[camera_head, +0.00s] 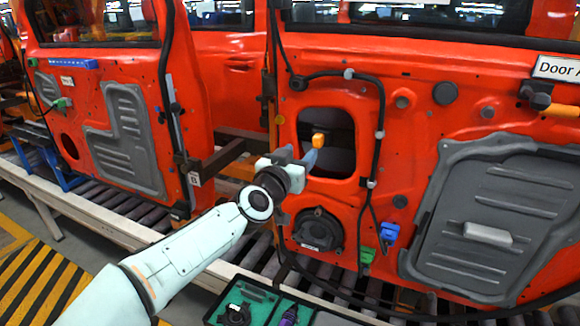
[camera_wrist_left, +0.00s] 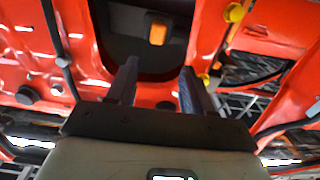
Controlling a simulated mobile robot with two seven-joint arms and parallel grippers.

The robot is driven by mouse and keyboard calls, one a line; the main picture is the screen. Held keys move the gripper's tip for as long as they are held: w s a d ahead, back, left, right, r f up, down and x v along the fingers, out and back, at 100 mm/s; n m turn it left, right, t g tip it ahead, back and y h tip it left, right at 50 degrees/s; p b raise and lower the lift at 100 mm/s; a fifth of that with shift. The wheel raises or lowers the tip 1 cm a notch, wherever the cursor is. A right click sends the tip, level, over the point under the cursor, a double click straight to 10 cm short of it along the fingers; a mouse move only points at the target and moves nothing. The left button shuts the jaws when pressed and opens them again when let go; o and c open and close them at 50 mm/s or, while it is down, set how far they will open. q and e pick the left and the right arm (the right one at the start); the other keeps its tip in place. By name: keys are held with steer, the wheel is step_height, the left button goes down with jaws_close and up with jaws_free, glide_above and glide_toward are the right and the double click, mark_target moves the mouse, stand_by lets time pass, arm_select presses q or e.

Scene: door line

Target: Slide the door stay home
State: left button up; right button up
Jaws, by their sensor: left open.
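The red door (camera_head: 420,110) has a rounded dark opening (camera_head: 340,160) in its inner panel. A small orange block (camera_head: 318,140) shows in that opening, and in the left wrist view the orange block (camera_wrist_left: 158,33) sits against a dark part beyond my fingers. It may belong to the door stay; I cannot tell the stay's full shape. My left gripper (camera_head: 297,158) is at the left edge of the opening, just below the orange block. In the left wrist view the left gripper (camera_wrist_left: 158,78) has its two fingers apart with nothing between them. My right gripper is not seen.
A black cable (camera_head: 378,110) runs around the opening. A green connector (camera_head: 367,256) and a blue one (camera_head: 389,234) hang below right. A round dark speaker (camera_head: 318,230) sits below. A tray of parts (camera_head: 262,302) stands at the front, and a second door (camera_head: 110,100) is at left.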

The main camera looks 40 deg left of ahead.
arm_select(q)
steer(key=v, duration=0.4)
steer(key=shift+s, duration=0.2)
stand_by(0.4)
